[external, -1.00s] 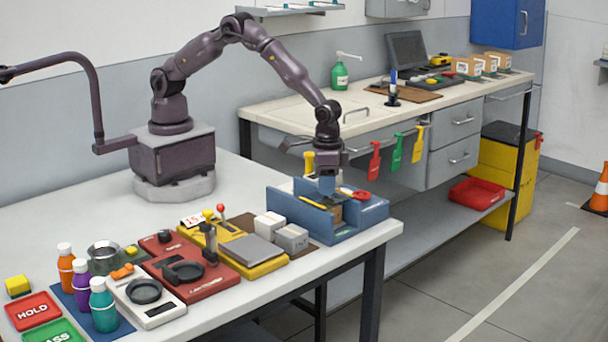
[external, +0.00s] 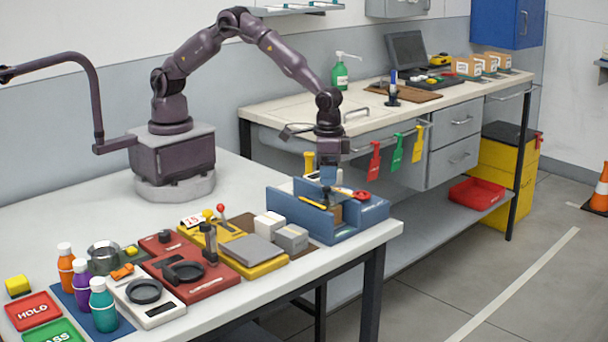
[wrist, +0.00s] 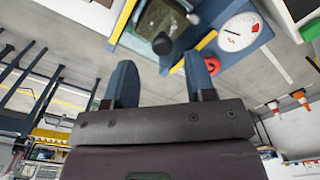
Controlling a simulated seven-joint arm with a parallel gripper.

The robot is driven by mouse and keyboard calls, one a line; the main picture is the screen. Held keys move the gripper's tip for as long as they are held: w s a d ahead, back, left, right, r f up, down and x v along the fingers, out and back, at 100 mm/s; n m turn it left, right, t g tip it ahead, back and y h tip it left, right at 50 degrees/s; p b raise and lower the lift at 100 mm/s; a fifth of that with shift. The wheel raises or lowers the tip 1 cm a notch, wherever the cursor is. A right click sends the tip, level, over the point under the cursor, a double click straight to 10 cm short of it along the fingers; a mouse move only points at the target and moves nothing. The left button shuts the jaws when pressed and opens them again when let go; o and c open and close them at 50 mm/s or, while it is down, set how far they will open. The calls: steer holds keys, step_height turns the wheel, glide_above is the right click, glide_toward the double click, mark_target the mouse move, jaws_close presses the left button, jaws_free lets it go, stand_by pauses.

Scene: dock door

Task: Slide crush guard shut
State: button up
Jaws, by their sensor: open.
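The blue dock-door fixture (external: 345,231) stands at the right end of the near table, with upright side walls and a yellow strip (external: 311,202). In the wrist view the blue frame (wrist: 262,38) borders a greyish see-through panel (wrist: 152,18), which looks like the crush guard, with a dark round knob (wrist: 163,43). How far the guard is closed I cannot tell. My gripper (external: 328,180) is open above the fixture, pointing down. In the wrist view its two blue fingers (wrist: 161,78) are spread, with nothing between them; the knob appears beyond the fingertips.
A red ring (external: 362,195) is on the fixture's right side, and a white dial (wrist: 239,32) shows in the wrist view. Grey and white boxes (external: 290,238) and a yellow device (external: 252,258) stand left of the fixture. The table's front edge is close.

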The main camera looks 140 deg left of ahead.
mark_target(328, 188)
step_height(328, 188, up, 10)
stand_by(0.3)
stand_by(0.3)
steer(key=s+d+r+m+t, duration=0.2)
steer(key=s+d+r+m, duration=0.1)
steer(key=s, duration=0.6)
steer(key=s+d+r+m+t, duration=0.1)
steer(key=s+d+r+m, duration=0.2)
steer(key=s, duration=0.7)
steer(key=s+d+r+m+t, duration=0.2)
steer(key=s+d+r, duration=0.4)
steer(key=s, duration=0.4)
steer(key=shift+m+t, duration=0.3)
steer(key=shift+m, duration=0.2)
